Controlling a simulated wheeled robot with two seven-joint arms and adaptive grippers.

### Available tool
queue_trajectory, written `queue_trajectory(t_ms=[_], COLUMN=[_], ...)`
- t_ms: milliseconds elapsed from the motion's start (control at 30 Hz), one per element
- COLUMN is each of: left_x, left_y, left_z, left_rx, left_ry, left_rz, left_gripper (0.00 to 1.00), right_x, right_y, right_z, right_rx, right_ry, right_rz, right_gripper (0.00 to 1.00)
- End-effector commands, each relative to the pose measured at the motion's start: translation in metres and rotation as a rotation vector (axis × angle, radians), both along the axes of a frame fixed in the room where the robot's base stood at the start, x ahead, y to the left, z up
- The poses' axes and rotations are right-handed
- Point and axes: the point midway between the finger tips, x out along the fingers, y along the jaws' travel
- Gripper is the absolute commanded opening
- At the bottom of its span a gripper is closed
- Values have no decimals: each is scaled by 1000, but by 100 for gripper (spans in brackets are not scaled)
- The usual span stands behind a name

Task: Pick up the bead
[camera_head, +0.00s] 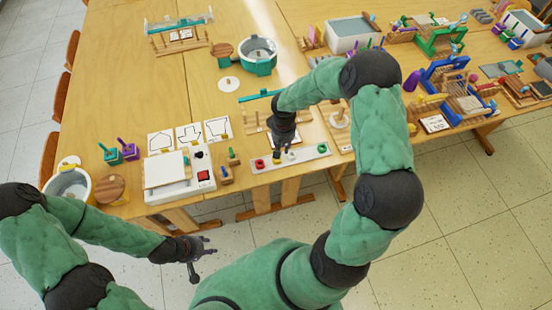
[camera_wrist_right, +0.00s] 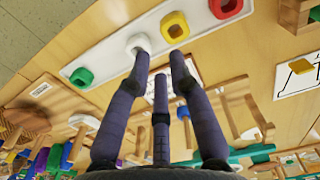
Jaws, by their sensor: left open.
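A long white tray (camera_head: 310,154) at the table's front edge holds a row of beads: red (camera_head: 260,164), yellow (camera_head: 277,161), white (camera_head: 291,156) and green (camera_head: 321,148). In the right wrist view the yellow bead (camera_wrist_right: 174,25) and white bead (camera_wrist_right: 138,42) are just beyond my right fingertips. The red bead (camera_wrist_right: 225,7) and green bead (camera_wrist_right: 82,77) lie to either side. My right gripper (camera_head: 279,150) points down above the yellow bead, fingers apart, nothing visible between them. My left gripper (camera_head: 203,256) is open and empty, in front of the table over the floor.
A white press-like box (camera_head: 178,176) stands left of the tray, with small tools (camera_head: 228,158) between. Line drawings (camera_head: 188,133) lie behind it. A wooden rack with a teal bar (camera_head: 258,97) stands behind the tray. More racks and tubs crowd the right; bare table shows at back left.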

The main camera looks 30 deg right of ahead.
Motion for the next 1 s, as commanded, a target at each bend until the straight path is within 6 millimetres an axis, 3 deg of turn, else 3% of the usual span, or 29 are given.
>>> queue_trajectory(t_ms=[100,367,633,933,1000], left_x=[0,1,1,1,1], left_y=[0,0,0,0,0], left_z=[-6,-10,-20,-20,-20], left_rx=[0,0,0,0,0], left_ry=[-1,-1,-2,-2,-2], left_rz=[0,0,1,1,1], left_gripper=[40,40,40,40,40], right_x=[0,2,3,4,4], right_y=[0,1,1,1,2], right_z=[-21,-37,-74,-79,-79], right_rx=[0,1,1,1,1], right_ry=[2,0,1,-1,-1], right_rz=[1,1,0,1,1], right_gripper=[22,22,22,22,2])
